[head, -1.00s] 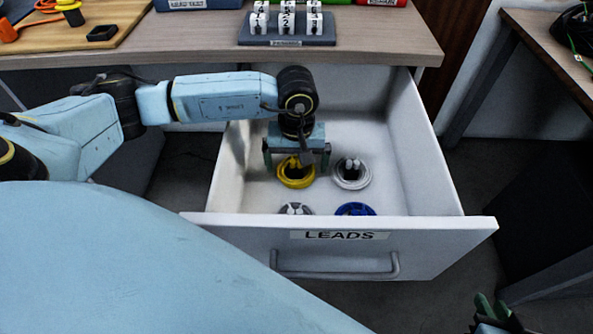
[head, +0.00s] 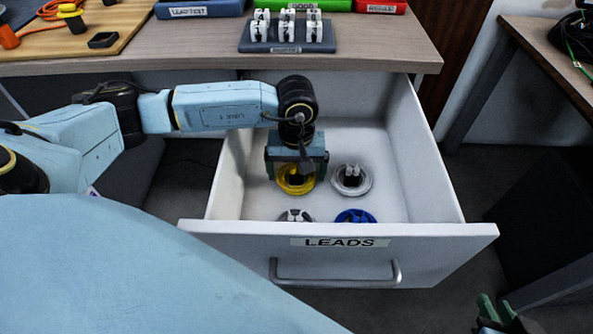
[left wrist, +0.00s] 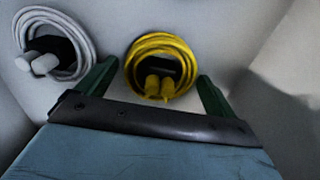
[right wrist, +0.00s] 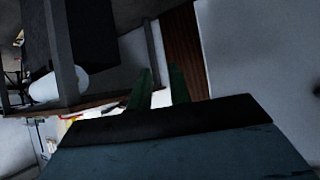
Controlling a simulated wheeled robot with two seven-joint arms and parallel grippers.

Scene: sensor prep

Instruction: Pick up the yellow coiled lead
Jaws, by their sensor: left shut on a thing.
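The yellow coiled lead (head: 295,189) lies in the open drawer, at the back left of the leads there. It also shows in the left wrist view (left wrist: 182,42), a round coil with two yellow plugs at a dark middle. My left gripper (head: 296,174) reaches down into the drawer from above, with one green finger on each side of the coil. It is shut on the yellow lead, which still sits at the drawer floor. My right gripper (head: 497,312) is low at the right, outside the drawer, with its fingers apart and nothing between them.
A white coiled lead (head: 351,189) lies just right of the yellow one. A grey lead (head: 295,216) and a blue lead (head: 356,216) lie nearer the drawer front (head: 430,240), which is labelled LEADS. The desk (head: 400,45) edge is behind the drawer.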

